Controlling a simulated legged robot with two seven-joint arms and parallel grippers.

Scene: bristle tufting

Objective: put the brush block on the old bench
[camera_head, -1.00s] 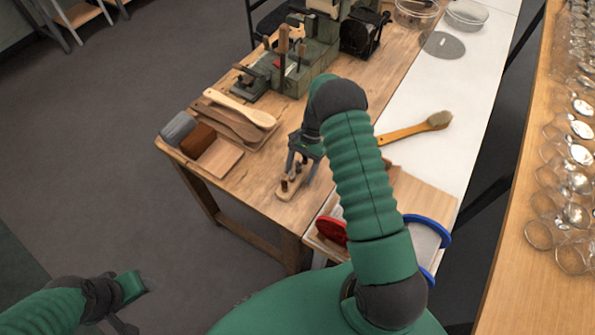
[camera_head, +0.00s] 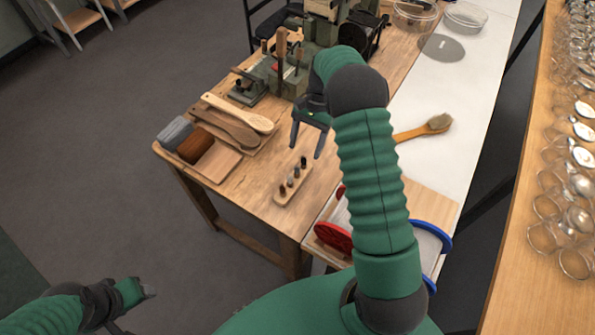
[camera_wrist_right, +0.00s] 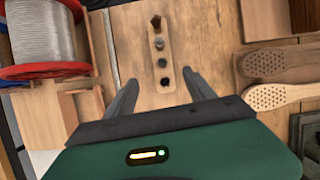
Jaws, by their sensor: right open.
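The brush block (camera_head: 292,184), a small pale wooden piece with a row of several dark tufts or pegs, rests on the worn wooden old bench (camera_head: 250,205) near its front edge. In the right wrist view the brush block (camera_wrist_right: 157,48) lies ahead of and between the fingers. My right gripper (camera_head: 306,151) is open and empty, above and apart from the block; its spread fingers also show in the wrist view (camera_wrist_right: 160,77). My left gripper (camera_head: 118,326) is low at the left, away from the bench, partly cut off; its opening is unclear.
Wooden brush backs (camera_head: 228,125) and a tray with grey and brown bundles (camera_head: 215,163) sit left of the block. A green machine (camera_head: 290,72) stands behind. A spool with a red flange (camera_head: 333,236) is at the right. A brush (camera_head: 425,128) lies on the white top.

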